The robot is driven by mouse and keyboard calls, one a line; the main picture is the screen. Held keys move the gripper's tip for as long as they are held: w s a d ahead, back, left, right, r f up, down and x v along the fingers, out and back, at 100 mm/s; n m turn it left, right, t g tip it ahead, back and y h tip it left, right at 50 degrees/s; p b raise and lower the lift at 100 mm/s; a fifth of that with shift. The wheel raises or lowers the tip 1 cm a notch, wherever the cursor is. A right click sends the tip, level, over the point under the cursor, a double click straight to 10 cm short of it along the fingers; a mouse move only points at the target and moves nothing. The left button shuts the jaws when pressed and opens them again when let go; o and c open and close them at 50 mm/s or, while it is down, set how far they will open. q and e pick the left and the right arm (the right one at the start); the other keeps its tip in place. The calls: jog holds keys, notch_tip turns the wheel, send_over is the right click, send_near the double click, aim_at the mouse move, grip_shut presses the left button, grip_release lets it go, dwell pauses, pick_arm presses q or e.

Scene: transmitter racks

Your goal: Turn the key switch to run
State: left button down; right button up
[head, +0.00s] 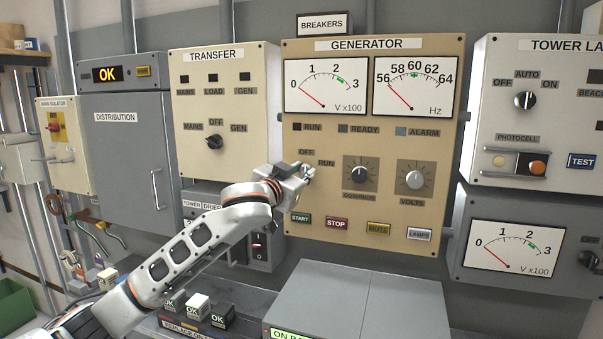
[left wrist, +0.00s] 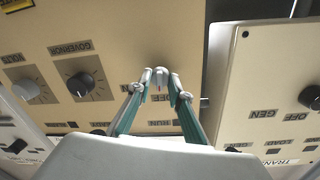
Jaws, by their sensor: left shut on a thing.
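The tan generator panel (head: 440,200) faces me, with OFF and RUN labels at its key switch. In the head view my left gripper (head: 307,173) is at the switch just below these labels and hides it. In the left wrist view the two fingertips (left wrist: 160,88) are closed around the small grey key of the key switch (left wrist: 160,76). The exact angle of the key is hard to tell behind the fingers. The RUN lamp (head: 297,127) looks dark. Both generator meters have their red needles at the low end. My right gripper is not in view.
The governor knob (head: 358,174) and volts knob (head: 415,180) are right of the switch. The start button (head: 301,218) and stop button (head: 336,224) are below. The transfer panel (head: 255,90) is to the left. A grey console (head: 350,290) stands below.

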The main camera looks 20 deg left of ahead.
pick_arm(q)
jog(key=m, duration=1)
jog(key=shift+d+g+y, duration=0.1)
jog(key=shift+g+y, duration=0.2)
jog(key=shift+m, duration=0.4)
jog(key=c, duration=1.8)
grip_release()
jog(key=s, duration=1.2)
jog(key=shift+a+r, duration=0.35)
jog(key=shift+a, duration=0.05)
